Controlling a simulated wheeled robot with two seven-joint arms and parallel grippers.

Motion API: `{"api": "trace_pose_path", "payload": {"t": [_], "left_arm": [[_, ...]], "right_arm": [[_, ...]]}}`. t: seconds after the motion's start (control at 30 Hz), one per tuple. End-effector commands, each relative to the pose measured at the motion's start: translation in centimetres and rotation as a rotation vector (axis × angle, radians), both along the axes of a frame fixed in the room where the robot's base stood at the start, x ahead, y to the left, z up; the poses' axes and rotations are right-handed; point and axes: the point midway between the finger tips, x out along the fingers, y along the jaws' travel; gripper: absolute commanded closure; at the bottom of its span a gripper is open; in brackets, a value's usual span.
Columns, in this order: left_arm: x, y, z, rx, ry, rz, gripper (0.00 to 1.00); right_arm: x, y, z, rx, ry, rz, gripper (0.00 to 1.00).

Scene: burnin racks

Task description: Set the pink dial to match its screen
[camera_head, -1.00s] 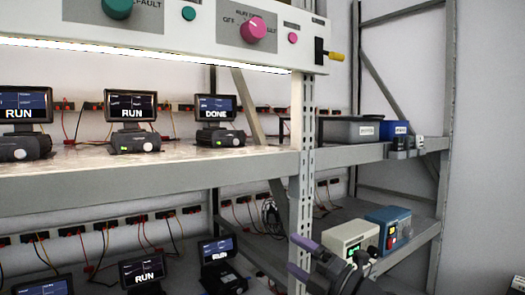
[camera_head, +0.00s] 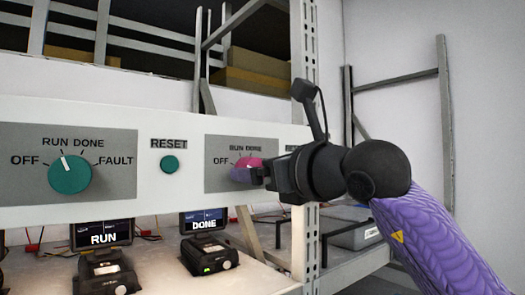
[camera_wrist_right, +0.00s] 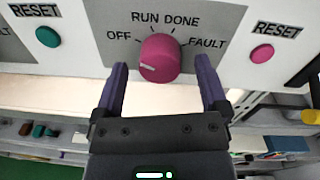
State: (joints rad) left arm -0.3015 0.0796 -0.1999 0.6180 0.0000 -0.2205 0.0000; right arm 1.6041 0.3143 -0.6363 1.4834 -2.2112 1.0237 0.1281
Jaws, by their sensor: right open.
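The pink dial (camera_wrist_right: 160,57) is on the grey panel plate, with OFF, RUN, DONE and FAULT printed around it. In the right wrist view its white mark points left and slightly down, on the OFF side. My right gripper (camera_wrist_right: 161,65) is open, with one purple finger on each side of the dial and a gap showing on both sides. In the head view the gripper (camera_head: 243,172) partly covers the pink dial (camera_head: 248,162). The screen (camera_head: 203,221) below the panel, nearest the pink dial, reads DONE. My left gripper is not in view.
A teal dial (camera_head: 70,174) and a teal reset button (camera_head: 170,164) are on the panel to the left. A pink reset button (camera_wrist_right: 262,53) is right of the pink dial. Another screen (camera_head: 103,234) reads RUN. A rack post (camera_head: 305,90) stands behind my right arm.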

Motion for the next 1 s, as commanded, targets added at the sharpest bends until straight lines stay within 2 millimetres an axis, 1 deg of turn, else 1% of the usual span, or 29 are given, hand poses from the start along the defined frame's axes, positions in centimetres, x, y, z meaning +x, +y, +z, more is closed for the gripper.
{"api": "trace_pose_path", "payload": {"t": [0.23, 0.27, 0.3, 0.37, 0.4, 0.47, 0.5, 0.57, 0.6, 0.67, 0.7, 0.87, 1.0], "left_arm": [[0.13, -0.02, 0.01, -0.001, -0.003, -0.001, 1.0], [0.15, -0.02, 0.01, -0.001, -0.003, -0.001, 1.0], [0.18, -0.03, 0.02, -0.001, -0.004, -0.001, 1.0], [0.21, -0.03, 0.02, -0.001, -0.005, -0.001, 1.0], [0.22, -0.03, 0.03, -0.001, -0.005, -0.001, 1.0], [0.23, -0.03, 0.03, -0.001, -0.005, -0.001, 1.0], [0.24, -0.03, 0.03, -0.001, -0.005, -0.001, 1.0], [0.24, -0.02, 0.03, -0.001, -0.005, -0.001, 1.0], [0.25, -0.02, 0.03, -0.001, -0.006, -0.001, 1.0], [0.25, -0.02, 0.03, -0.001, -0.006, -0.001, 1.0], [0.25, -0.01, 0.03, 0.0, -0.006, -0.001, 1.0], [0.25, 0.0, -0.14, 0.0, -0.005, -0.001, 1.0], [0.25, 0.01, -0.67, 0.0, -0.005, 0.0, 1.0]], "right_arm": [[0.16, 0.12, -0.16, -0.001, 0.001, 0.001, 0.07], [0.15, 0.12, -0.16, -0.001, 0.001, 0.001, 0.13], [0.15, 0.12, -0.15, -0.001, 0.001, 0.001, 0.22], [0.14, 0.11, -0.14, -0.001, 0.001, 0.001, 0.34], [0.14, 0.11, -0.14, -0.001, 0.001, 0.001, 0.43], [0.13, 0.11, -0.13, -0.001, 0.001, 0.001, 0.55], [0.14, 0.1, -0.13, 0.0, 0.0, 0.001, 0.64], [0.14, 0.1, -0.12, 0.0, 0.0, 0.001, 0.77], [0.13, 0.1, -0.12, 0.001, 0.001, 0.001, 0.85], [0.13, 0.1, -0.11, 0.001, 0.001, 0.001, 0.98], [0.13, 0.1, -0.11, 0.001, 0.001, 0.001, 1.0], [0.11, 0.1, -0.13, 0.01, 0.007, 0.001, 1.0], [0.09, 0.12, -0.21, 0.046, 0.03, 0.002, 1.0]]}}
